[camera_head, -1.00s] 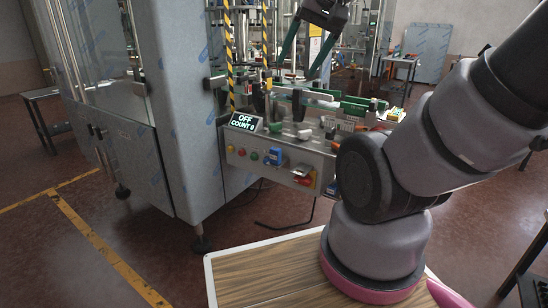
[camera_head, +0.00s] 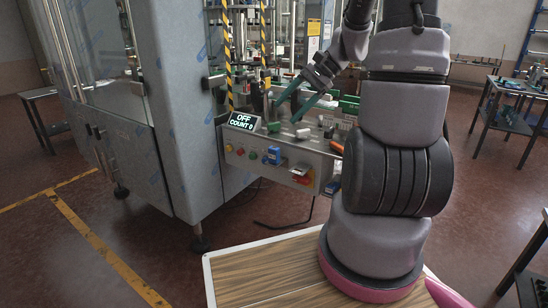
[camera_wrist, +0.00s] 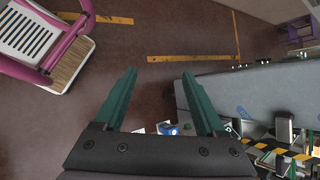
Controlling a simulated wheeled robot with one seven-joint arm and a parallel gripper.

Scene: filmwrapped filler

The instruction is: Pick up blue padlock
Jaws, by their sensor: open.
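A small blue padlock (camera_head: 271,156) hangs on the front control panel of the machine in the head view, right of the round buttons. In the wrist view a small blue patch that looks like the padlock (camera_wrist: 169,129) shows between the finger bases, partly cut off by my gripper body. My gripper (camera_head: 285,113) is open with green fingers, above and slightly right of the padlock in the head view. In the wrist view the gap of my gripper (camera_wrist: 159,74) is empty, with floor behind it.
A lit display (camera_head: 244,122) reading OFF, COUNT 0 stands at the panel's upper left. A red and yellow switch (camera_head: 301,174) sits right of the padlock. The conveyor (camera_head: 300,130) with small items lies behind the panel. A tall steel cabinet (camera_head: 180,100) stands left.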

